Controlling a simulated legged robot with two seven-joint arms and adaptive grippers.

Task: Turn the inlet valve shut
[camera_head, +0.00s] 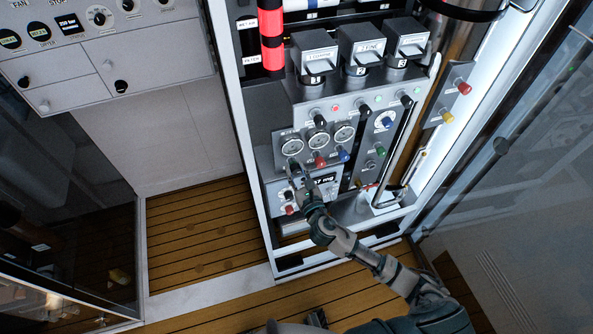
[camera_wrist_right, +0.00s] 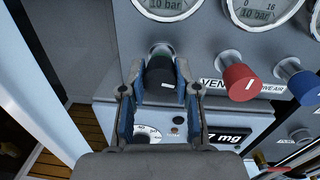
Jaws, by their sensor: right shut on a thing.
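A black valve knob (camera_wrist_right: 160,74) with a white mark sits on a short metal stem under the leftmost pressure gauge of the grey panel (camera_head: 375,107). My right gripper (camera_head: 296,179) reaches up to it from below. In the right wrist view, the two blue-padded fingers of this gripper (camera_wrist_right: 160,88) are closed on the knob, one on each side. The knob's own label is hidden, so I cannot read whether it says inlet. My left gripper is not in view.
A red knob (camera_wrist_right: 240,82) marked "VEN..." and a blue knob (camera_wrist_right: 301,83) stand close to the right. The gauges (camera_head: 317,140) sit just above. A display (camera_head: 322,180) reading in mg is below. The white cabinet frame (camera_head: 238,130) runs along the left.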

